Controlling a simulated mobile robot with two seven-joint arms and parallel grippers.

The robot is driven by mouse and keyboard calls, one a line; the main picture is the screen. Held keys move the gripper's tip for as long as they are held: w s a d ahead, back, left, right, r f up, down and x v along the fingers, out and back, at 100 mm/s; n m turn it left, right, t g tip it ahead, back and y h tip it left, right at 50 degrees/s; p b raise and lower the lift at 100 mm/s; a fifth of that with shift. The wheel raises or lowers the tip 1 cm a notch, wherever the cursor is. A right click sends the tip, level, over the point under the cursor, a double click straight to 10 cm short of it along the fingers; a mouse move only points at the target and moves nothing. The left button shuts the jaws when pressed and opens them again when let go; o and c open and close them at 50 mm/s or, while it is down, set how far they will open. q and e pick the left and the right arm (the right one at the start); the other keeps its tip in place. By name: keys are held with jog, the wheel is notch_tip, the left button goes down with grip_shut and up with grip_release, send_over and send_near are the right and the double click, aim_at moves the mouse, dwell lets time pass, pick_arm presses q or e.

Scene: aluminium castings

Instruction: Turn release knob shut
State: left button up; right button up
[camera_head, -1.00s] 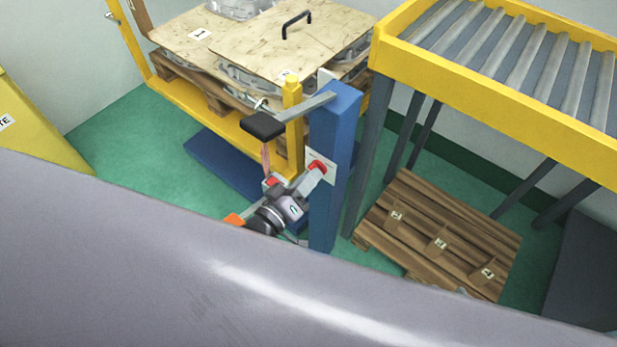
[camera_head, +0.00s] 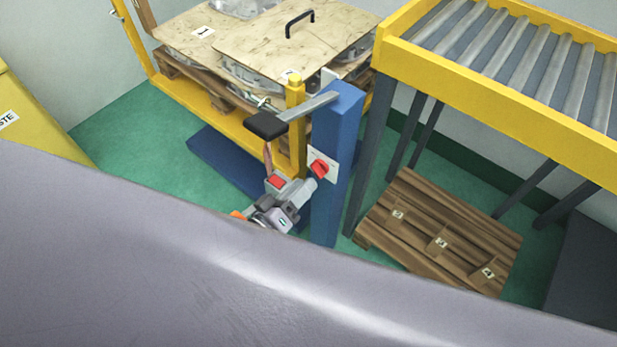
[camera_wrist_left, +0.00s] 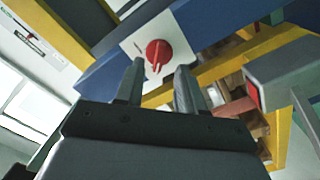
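The release knob (camera_head: 320,168) is red and sits on a white plate (camera_head: 332,174) on the side of a blue post (camera_head: 339,125). In the left wrist view the knob (camera_wrist_left: 158,53) shows round with a raised grip bar, on the white plate. My left gripper (camera_head: 312,183) is just below and to the left of the knob in the head view. In the wrist view the left gripper's (camera_wrist_left: 159,70) two fingers are apart with nothing between them, and the knob shows just beyond their tips. They look clear of it. My right gripper is not in view.
A black-ended lever (camera_head: 267,125) sticks out from the post top above my left gripper. A yellow frame post (camera_head: 295,120) stands close behind. A roller conveyor (camera_head: 470,65) and a wooden pallet (camera_head: 440,235) are to the right. Plywood-covered castings (camera_head: 260,50) stand behind.

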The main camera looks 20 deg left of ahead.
pick_arm(q)
jog(key=v, duration=0.3)
jog(key=shift+s, duration=0.25)
dwell(0.4)
jog(key=s+a+m+g+y, duration=0.3)
jog(key=s+m+g, duration=0.4)
jog(key=s, duration=0.2)
notch_tip(320, 180, up, 10)
jog(key=s+a+y+p, duration=0.1)
jog(key=p, duration=1.1)
jog(key=shift+f+m, duration=0.2)
jog(key=shift+m, duration=0.1)
jog(key=shift+s+a, duration=0.1)
jog(key=shift+s, duration=0.05)
